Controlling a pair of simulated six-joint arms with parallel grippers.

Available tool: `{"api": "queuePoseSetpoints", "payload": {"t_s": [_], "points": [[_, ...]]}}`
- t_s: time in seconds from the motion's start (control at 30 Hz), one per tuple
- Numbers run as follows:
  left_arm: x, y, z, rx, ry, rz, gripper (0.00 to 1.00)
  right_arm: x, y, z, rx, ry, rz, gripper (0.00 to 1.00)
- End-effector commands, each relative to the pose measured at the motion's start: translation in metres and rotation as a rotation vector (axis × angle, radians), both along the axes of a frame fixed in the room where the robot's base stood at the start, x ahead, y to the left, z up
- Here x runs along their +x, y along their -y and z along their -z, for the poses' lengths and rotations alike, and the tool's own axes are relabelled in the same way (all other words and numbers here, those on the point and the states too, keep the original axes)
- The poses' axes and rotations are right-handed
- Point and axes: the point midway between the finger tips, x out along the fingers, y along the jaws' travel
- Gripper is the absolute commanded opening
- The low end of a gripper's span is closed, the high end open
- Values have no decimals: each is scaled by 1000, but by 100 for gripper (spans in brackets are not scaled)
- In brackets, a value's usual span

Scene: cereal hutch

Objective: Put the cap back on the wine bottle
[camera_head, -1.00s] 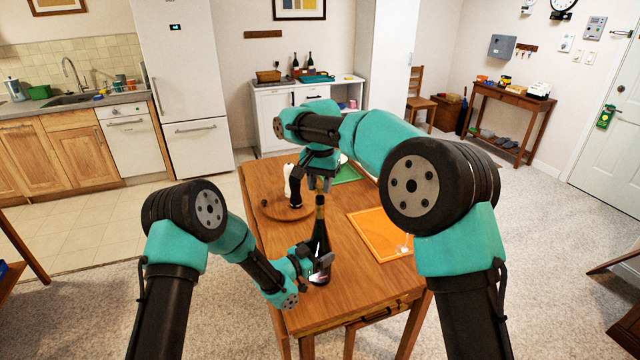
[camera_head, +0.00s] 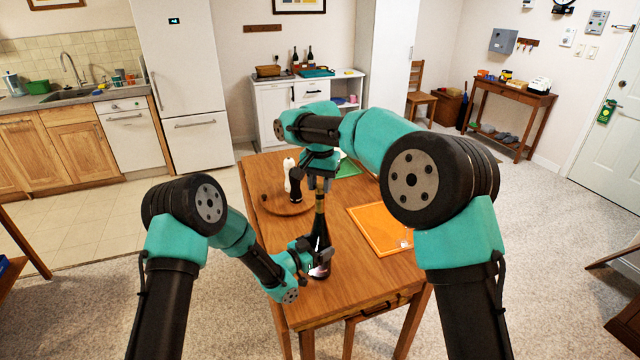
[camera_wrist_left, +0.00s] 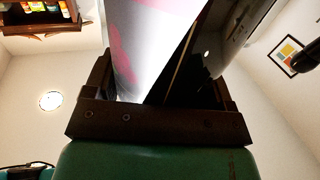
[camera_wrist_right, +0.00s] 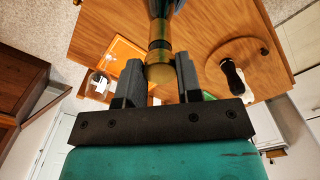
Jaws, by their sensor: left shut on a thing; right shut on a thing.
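The dark wine bottle (camera_head: 319,232) stands upright near the front of the wooden table, with a gold-coloured neck. My left gripper (camera_head: 314,258) is shut around its lower body. In the left wrist view, the bottle's dark glass (camera_wrist_left: 215,45) and its white and pink label (camera_wrist_left: 150,45) are between the fingers. My right gripper (camera_head: 321,182) points down over the bottle's mouth, shut on the small gold-brown cap (camera_wrist_right: 160,70). In the right wrist view the cap lines up with the neck and appears to meet it. Whether it is seated cannot be told.
A round wooden board (camera_head: 272,202) with a white and a black mill (camera_head: 295,184) lies left of the bottle. An orange cutting board (camera_head: 378,232) with a small clear item lies to the right. A green board (camera_head: 347,168) is behind.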

Motion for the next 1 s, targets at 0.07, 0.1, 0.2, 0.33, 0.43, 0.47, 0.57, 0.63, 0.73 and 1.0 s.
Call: {"api": "queuePoseSetpoints", "payload": {"t_s": [0.07, 0.1, 0.2, 0.33, 0.43, 0.47, 0.57, 0.63, 0.73, 1.0], "points": [[0, 0, 0, 1, 1, 0, 35, 0, 0, 0, 0, 0, 0, 11], [0, 0, 0, 1, 1, 0, 35, 0, 0, 0, 0, 0, 0, 11], [0, 0, 0, 1, 1, 0, 35, 0, 0, 0, 0, 0, 0, 11], [0, 0, 0, 1, 1, 0, 35, 0, 0, 2, 0, 0, 1, 11], [0, 0, 0, 1, 1, 0, 35, 0, 0, 4, -1, -1, 2, 11], [0, 0, 0, 1, 1, 0, 35, 0, 0, 4, -1, -1, 2, 11], [0, 0, 0, 1, 1, 0, 35, 0, 0, 6, -1, -1, 3, 11], [0, 0, 0, 1, 1, 0, 35, 0, 0, 7, -1, -1, 3, 11], [0, 0, 0, 1, 1, 0, 35, 0, 0, 9, -1, -1, 4, 11], [0, 0, 0, 1, 1, -1, 11, 0, 0, 11, 0, 0, 7, 11]]}}
